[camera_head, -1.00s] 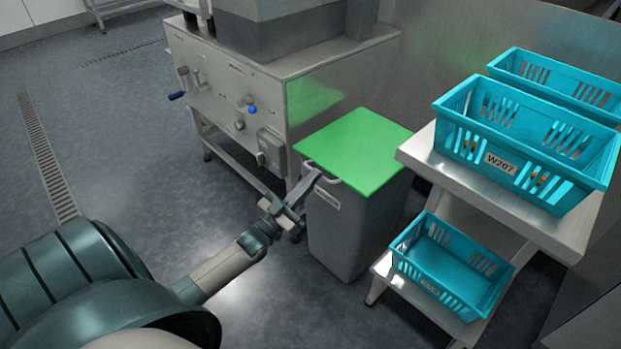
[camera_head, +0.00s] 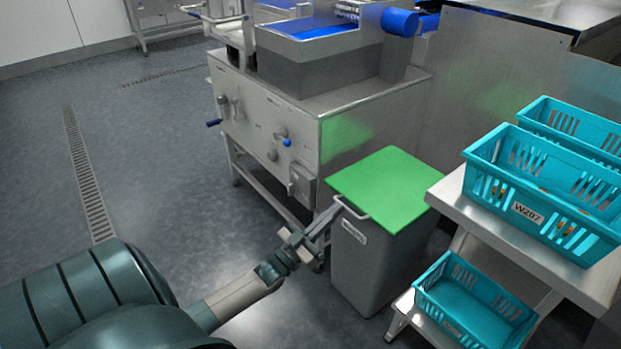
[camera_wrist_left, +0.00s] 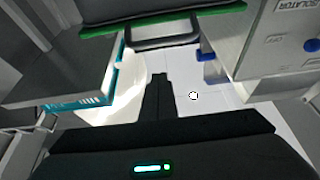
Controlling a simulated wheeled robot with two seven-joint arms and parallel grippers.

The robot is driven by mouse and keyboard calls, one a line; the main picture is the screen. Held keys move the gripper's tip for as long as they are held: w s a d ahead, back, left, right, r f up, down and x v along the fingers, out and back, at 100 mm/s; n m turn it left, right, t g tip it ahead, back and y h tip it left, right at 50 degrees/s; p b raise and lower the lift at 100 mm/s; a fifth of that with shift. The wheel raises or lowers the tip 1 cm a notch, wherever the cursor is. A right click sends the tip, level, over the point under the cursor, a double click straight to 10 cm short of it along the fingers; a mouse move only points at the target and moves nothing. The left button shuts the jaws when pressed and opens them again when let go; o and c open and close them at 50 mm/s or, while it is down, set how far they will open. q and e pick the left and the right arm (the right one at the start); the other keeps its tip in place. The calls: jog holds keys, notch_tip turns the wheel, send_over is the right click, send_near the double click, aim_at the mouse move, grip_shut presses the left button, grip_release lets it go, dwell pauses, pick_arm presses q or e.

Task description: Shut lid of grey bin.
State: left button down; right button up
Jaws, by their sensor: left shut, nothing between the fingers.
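The grey bin (camera_head: 365,270) stands on the floor between the steel machine and the crate stand. Its green lid (camera_head: 385,188) lies flat over the top, as far as I can see. A pale wire handle (camera_head: 350,208) sticks out at the lid's front left edge. My left gripper (camera_head: 330,214) is shut and empty, its fingertips right by the handle; I cannot tell whether they touch. In the left wrist view the handle (camera_wrist_left: 162,43) and the lid's green edge (camera_wrist_left: 100,29) show ahead of the shut fingers (camera_wrist_left: 160,82). My right gripper is out of view.
The steel machine (camera_head: 375,110) with knobs stands close behind and left of the bin. A stand (camera_head: 448,190) on the right carries turquoise crates (camera_head: 490,190), with a lower crate (camera_head: 470,305) close to the bin. The floor (camera_head: 170,170) at the left is clear.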

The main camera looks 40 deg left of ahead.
pick_arm(q)
jog(key=f+v, duration=0.1)
jog(key=v, duration=0.6)
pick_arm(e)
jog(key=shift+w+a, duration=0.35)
pick_arm(q)
jog(key=shift+w+a, duration=0.1)
